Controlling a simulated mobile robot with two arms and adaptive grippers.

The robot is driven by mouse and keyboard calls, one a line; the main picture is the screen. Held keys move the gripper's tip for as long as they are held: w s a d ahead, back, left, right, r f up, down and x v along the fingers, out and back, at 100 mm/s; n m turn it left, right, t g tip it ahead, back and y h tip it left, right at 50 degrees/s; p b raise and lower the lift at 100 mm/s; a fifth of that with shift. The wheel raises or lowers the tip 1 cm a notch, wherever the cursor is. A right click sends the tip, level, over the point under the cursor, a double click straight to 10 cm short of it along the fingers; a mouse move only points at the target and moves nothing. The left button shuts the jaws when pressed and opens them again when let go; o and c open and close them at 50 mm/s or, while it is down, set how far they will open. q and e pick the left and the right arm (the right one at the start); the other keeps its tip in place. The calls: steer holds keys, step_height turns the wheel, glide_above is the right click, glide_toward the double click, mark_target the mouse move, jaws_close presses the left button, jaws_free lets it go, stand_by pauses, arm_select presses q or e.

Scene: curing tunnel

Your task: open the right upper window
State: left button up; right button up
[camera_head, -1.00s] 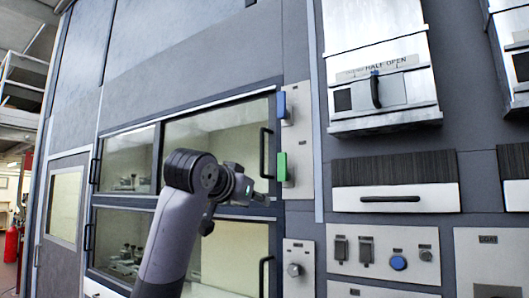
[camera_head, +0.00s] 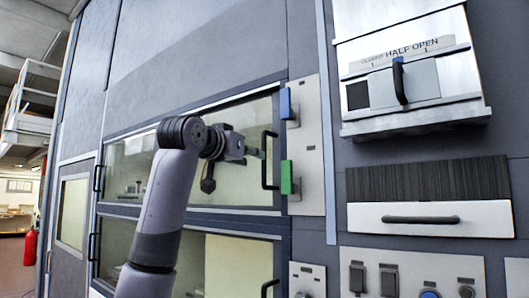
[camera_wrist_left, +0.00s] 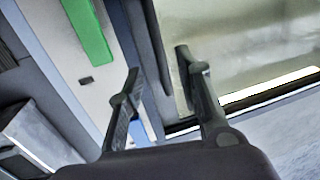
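The right upper window (camera_head: 236,187) is a framed glass pane that looks closed, with a dark vertical bar handle (camera_head: 266,172) at its right edge. My left gripper (camera_head: 259,153) is in front of the pane, just left of the handle and level with its upper half. In the left wrist view my left gripper (camera_wrist_left: 158,61) is open, its two fingers apart. A dark upright bar (camera_wrist_left: 147,45), handle or frame edge, shows between the fingertips; I cannot tell whether they touch it. The pane (camera_wrist_left: 250,45) fills the right of that view. My right gripper is not in view.
A light plate right of the window carries a blue block (camera_head: 286,103) and a green block (camera_head: 287,177); the green one also shows in the wrist view (camera_wrist_left: 85,28). A half-open hatch (camera_head: 415,75) and a drawer (camera_head: 430,217) are further right.

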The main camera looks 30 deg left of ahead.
arm_select(q)
steer(key=shift+w+a+p, duration=0.25)
steer(key=shift+w+p, duration=0.65)
steer(key=shift+w, duration=1.15)
steer(key=shift+w+a+p, duration=0.2)
steer(key=shift+w+p, duration=0.65)
steer(key=shift+w, duration=1.15)
steer(key=shift+s+r, duration=0.1)
steer(key=shift+s, duration=0.05)
steer(key=shift+c, duration=0.6)
steer(key=c, duration=0.4)
jaws_close()
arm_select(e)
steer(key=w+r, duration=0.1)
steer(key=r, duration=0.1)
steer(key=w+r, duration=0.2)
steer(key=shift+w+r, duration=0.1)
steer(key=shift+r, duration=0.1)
